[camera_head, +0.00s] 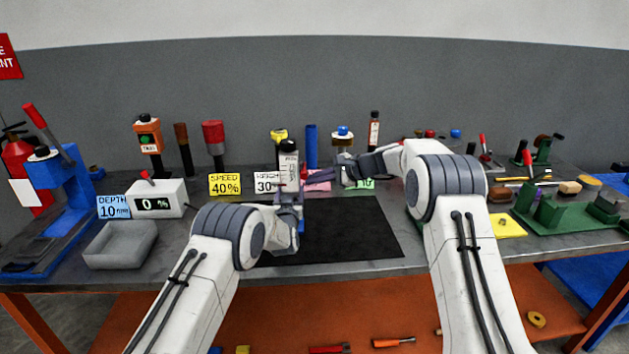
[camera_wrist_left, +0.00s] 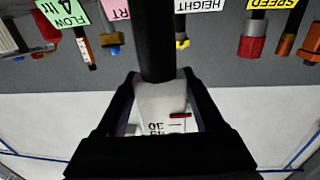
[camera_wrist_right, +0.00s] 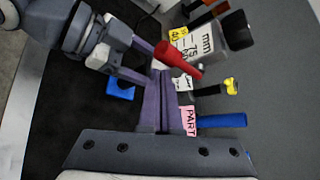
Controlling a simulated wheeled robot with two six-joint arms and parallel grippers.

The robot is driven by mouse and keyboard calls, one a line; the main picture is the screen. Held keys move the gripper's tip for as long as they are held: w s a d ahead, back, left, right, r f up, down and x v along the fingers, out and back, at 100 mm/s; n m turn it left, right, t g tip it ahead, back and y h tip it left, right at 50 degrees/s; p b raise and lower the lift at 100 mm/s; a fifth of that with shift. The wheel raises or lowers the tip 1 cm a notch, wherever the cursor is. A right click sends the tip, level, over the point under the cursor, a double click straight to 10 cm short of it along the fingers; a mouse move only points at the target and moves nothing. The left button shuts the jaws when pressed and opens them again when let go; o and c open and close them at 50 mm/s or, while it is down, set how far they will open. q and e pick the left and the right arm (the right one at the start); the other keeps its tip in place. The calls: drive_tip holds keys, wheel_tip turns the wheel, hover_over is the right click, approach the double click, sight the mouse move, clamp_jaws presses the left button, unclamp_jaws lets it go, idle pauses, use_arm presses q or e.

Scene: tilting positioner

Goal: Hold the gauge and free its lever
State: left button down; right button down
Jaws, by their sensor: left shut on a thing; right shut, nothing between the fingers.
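The gauge (camera_head: 288,166) is a white body with a printed scale and a dark cap, upright above the mat. My left gripper (camera_head: 288,198) is shut on its lower part; the left wrist view shows the gauge's white face (camera_wrist_left: 160,108) between the finger frames. In the right wrist view the gauge (camera_wrist_right: 203,43) lies past my fingertips, with a red lever (camera_wrist_right: 178,59) sticking out towards them. My right gripper (camera_wrist_right: 160,75) is shut and empty, its tips close beside the lever. I cannot tell whether they touch it.
A black mat (camera_head: 350,228) lies below, mostly clear. Behind stand several tools and cards, including a yellow speed card (camera_head: 224,184) and a blue cylinder (camera_head: 311,147). A grey tray (camera_head: 120,244) and blue press (camera_head: 62,190) are left; a green fixture (camera_head: 560,212) is right.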

drive_tip(key=shift+w+f, duration=0.1)
drive_tip(key=shift+w+d+f, duration=0.1)
drive_tip(key=shift+w+f, duration=0.2)
drive_tip(key=shift+w, duration=0.35)
wheel_tip(320, 180, down, 4)
drive_tip(key=w+d+r, duration=0.1)
drive_tip(key=w+d, duration=0.1)
drive_tip(key=v, duration=0.9)
drive_tip(key=shift+d+r, duration=0.15)
drive_tip(key=shift+r, duration=0.25)
drive_tip(key=shift+w, duration=0.1)
